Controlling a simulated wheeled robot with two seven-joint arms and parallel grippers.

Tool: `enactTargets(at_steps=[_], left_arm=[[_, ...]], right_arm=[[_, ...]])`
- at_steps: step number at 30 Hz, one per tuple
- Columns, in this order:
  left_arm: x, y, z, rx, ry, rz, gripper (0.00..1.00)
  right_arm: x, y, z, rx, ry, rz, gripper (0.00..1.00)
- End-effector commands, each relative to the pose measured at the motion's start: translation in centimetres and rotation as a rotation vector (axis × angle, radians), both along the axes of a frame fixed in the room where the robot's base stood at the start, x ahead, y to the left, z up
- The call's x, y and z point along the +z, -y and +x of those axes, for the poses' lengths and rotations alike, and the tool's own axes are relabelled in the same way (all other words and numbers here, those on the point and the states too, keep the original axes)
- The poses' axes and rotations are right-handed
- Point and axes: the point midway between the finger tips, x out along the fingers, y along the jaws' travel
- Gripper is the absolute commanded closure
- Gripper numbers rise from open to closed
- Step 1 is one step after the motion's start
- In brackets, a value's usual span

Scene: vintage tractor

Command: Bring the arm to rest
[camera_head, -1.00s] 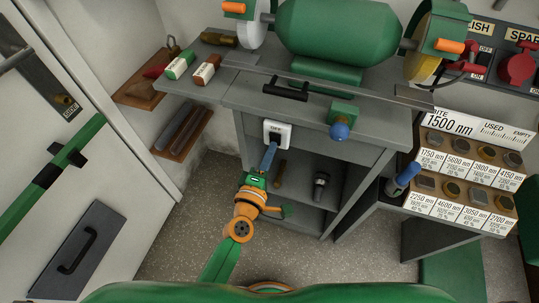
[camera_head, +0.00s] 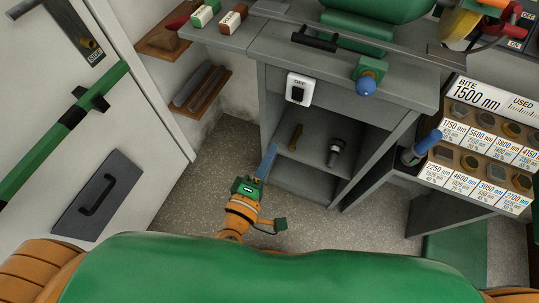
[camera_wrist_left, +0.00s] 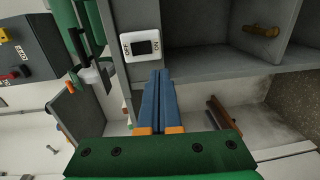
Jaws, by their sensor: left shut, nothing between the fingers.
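My left gripper (camera_head: 269,152) has blue fingers and a green and orange wrist. It is shut and empty, low in front of the grey workbench (camera_head: 245,40), with its fingers pointing up in the head view. The fingers also show closed together in the left wrist view (camera_wrist_left: 160,88). A white switch (camera_head: 300,90) marked OFF is on the workbench front, above and right of the fingertips and apart from them in the head view. The same switch is beyond the fingers in the left wrist view (camera_wrist_left: 141,45). My right gripper is not in view.
Open shelves hold a brown item (camera_head: 296,137) and a dark cylindrical tool (camera_head: 335,152). Bare floor (camera_head: 195,185) lies between cabinet and bench.

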Motion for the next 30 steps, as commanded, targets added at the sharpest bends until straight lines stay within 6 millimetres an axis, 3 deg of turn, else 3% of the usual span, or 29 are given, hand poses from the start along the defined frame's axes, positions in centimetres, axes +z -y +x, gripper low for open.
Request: enactTargets(at_steps=[14,16,17,20,21,24,27,30], left_arm=[[-0.1,-0.1,-0.2,0.0,-0.001,0.003,1.0],[-1.4,-0.1,-0.3,-0.016,-0.019,0.066,1.0],[-2.7,-0.1,-0.5,-0.034,-0.036,0.127,1.0],[-10.5,-1.1,-2.5,-0.154,-0.147,0.465,1.0],[-14.2,-2.2,-4.0,-0.227,-0.209,0.625,1.0],[-22.5,-6.0,-9.5,-0.451,-0.377,0.98,1.0],[-27.9,-10.3,-16.1,-0.696,-0.535,1.225,1.0],[-30.5,-13.6,-21.8,-0.91,-0.651,1.363,1.0]], right_arm=[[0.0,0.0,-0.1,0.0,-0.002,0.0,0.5],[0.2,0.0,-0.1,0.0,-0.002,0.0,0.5],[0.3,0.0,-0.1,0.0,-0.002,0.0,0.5],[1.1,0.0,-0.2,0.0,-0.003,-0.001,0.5],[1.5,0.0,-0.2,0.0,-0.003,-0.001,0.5],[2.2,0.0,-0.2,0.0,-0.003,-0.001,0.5],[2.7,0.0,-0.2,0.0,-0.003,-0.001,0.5],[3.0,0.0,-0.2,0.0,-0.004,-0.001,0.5]])
